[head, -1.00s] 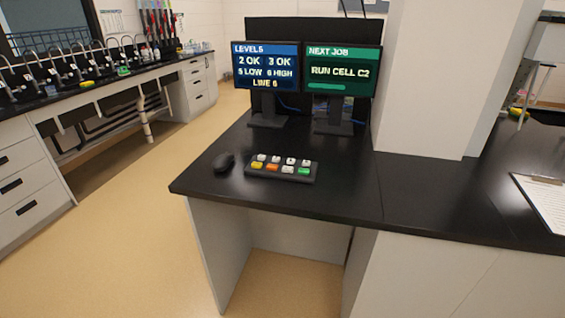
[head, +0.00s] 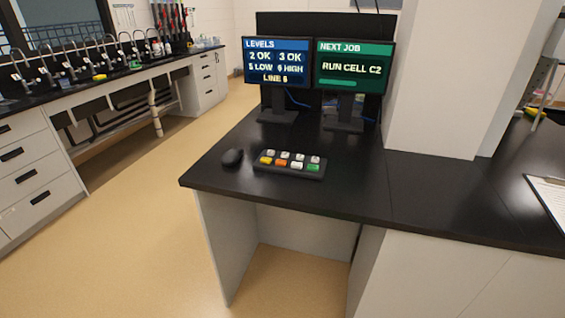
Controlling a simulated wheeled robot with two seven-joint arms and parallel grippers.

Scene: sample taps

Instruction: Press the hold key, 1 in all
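A dark key box (head: 290,166) lies on the black desk top in the head view, near the desk's front left. It has two rows of small keys. The front row shows a yellow key (head: 266,160), an orange key (head: 281,163), a white key (head: 297,165) and a green key (head: 313,168). The back row keys are pale. The labels are too small to read, so I cannot tell which is the hold key. Neither of my grippers is in view.
A black mouse (head: 232,157) lies left of the key box. Two monitors (head: 277,64) (head: 349,68) stand behind, showing levels and "RUN CELL C2". A white pillar (head: 440,80) rises at right. A clipboard (head: 548,195) lies far right. A tap bench (head: 100,78) runs along the left; floor is clear.

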